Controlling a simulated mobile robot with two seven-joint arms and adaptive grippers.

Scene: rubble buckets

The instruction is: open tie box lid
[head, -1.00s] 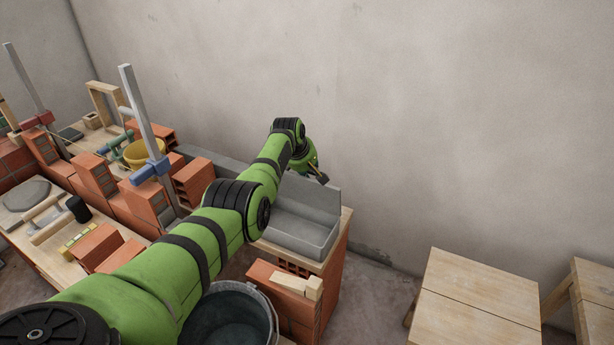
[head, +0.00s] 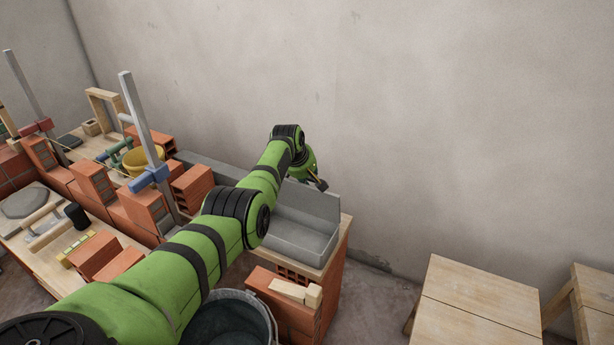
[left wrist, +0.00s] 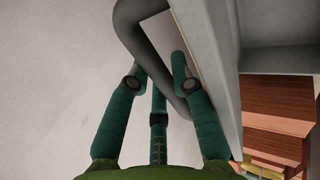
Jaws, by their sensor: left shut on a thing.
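The grey tie box (head: 296,244) stands on the brick-and-wood bench right of my arm. Its inside shows, and its lid (head: 318,209) stands raised along the back side. My left gripper (head: 321,185) is at the top of the lid, on the wall side, partly hidden. In the left wrist view, the fingers (left wrist: 158,88) are around a dark grey curved bar (left wrist: 140,22), which looks like the lid's handle, beside the pale grey panel (left wrist: 222,60). The gripper is shut on this bar. My right gripper is out of view.
A dark bucket (head: 228,322) stands below my arm. A wood block (head: 295,292) lies on bricks beside it. Clamps, bricks and a yellow bucket (head: 143,160) crowd the left. A wooden table (head: 475,310) stands at right, with a floor gap between.

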